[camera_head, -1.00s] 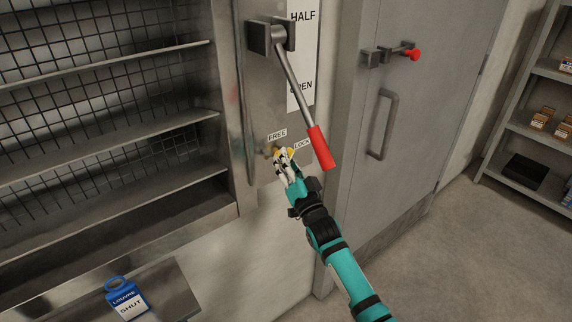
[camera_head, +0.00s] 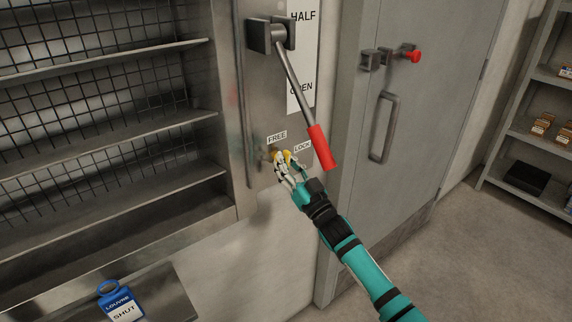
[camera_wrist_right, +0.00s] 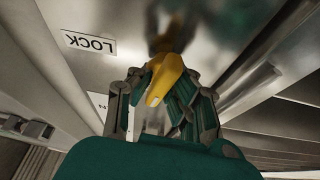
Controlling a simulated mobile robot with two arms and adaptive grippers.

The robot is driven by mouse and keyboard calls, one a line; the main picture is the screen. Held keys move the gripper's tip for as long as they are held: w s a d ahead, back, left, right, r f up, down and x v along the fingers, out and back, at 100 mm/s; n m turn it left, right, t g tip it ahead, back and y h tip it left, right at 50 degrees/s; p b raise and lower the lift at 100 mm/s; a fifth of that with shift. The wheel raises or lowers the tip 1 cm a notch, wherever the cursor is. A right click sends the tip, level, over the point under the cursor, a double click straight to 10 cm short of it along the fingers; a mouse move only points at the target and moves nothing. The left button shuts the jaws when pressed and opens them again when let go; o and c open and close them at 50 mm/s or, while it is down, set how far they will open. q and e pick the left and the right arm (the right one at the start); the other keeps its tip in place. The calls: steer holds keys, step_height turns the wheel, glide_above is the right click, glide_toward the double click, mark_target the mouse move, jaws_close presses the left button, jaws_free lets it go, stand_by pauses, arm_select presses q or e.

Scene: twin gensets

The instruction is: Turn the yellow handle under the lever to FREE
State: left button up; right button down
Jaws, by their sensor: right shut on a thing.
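The yellow handle (camera_head: 287,155) is on the metal panel below the lever, mostly covered by my fingers in the head view. In the wrist view the handle (camera_wrist_right: 166,80) runs between the fingers of my right gripper (camera_wrist_right: 164,92). The right gripper (camera_head: 281,162) is shut on it. The FREE label (camera_head: 277,137) sits just above the handle and the LOCK label (camera_head: 302,147) to its right. The LOCK label also shows in the wrist view (camera_wrist_right: 89,43). The lever (camera_head: 298,92) slants down to its red grip (camera_head: 321,148), right of the handle. My left gripper is out of view.
A grey door (camera_head: 420,110) with a pull handle (camera_head: 383,127) and red-knobbed latch (camera_head: 411,56) stands to the right. Louvre slats (camera_head: 110,140) over mesh fill the left. A blue SHUT tag (camera_head: 121,303) lies on a ledge at lower left. Shelves (camera_head: 530,140) stand far right.

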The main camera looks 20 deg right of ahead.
steer(key=shift+a+f+n+y, duration=0.1)
steer(key=shift+f+n+y, duration=0.2)
steer(key=shift+n, duration=0.4)
stand_by(0.6)
steer(key=c, duration=1.7)
jaws_free()
steer(key=o, duration=0.4)
steer(key=shift+s+r, duration=0.1)
steer(key=shift+r, duration=0.1)
steer(key=v, duration=1.2)
steer(key=shift+r, duration=0.1)
